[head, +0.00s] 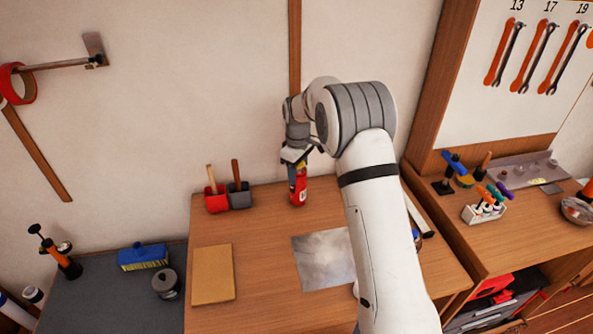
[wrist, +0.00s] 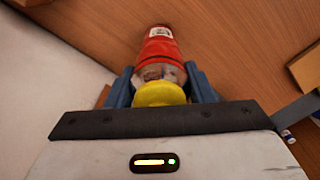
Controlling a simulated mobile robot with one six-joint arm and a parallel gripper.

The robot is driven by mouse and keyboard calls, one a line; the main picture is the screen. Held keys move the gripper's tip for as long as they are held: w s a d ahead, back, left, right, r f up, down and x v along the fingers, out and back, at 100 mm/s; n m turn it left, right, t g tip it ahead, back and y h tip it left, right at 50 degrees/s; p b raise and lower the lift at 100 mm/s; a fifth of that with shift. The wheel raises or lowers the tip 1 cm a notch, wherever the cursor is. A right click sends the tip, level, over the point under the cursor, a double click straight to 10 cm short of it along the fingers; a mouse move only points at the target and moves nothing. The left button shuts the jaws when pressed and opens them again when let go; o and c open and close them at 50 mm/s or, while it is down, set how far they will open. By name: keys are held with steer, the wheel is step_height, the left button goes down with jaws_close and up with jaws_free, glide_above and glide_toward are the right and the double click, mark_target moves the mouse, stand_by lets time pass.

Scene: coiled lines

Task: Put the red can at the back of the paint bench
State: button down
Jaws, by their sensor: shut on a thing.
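The red can (head: 298,188) is upright at the back of the wooden paint bench (head: 262,226), close to the wall. I cannot tell whether its base touches the bench top. In the wrist view the can (wrist: 158,48) shows a red body with a small white label and a yellow top nearest the camera. My gripper (head: 297,166) is shut on the can, with its blue fingers (wrist: 160,86) on both sides of it. The fingers and wrist hide part of the can in the head view.
Red and grey holders (head: 216,202) with wooden handles stand left of the can. A tan board (head: 213,274) and a grey sheet (head: 323,260) lie on the bench. My arm hides the bench's right part. A tool bench (head: 530,228) adjoins at right.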

steer(key=c, duration=0.7)
jaws_free()
steer(key=shift+f, duration=0.1)
steer(key=shift+o, duration=0.2)
step_height(320, 180, up, 11)
steer(key=shift+r+b, duration=0.15)
steer(key=shift+b, duration=0.6)
steer(key=shift+r, duration=0.45)
steer(key=shift+s+d+r, duration=0.15)
steer(key=shift+s+r, duration=0.05)
steer(key=shift+r, duration=0.1)
steer(key=s+d+r+m+t, duration=0.1)
steer(key=s+d+r+m, duration=0.25)
steer(key=s, duration=0.55)
steer(key=s+d+r+m+t, duration=0.15)
steer(key=s+d, duration=0.25)
steer(key=s, duration=0.4)
steer(key=s+d+r+m, duration=0.3)
steer(key=s+d, duration=0.1)
steer(key=s, duration=0.5)
steer(key=s+d+f+m, duration=0.1)
steer(key=s+f, duration=0.1)
steer(key=s, duration=0.4)
steer(key=s+d+f+m, duration=0.1)
steer(key=s+f+m, duration=0.1)
steer(key=s, duration=0.4)
steer(key=shift+f+t, duration=0.45)
steer(key=shift+f, duration=0.15)
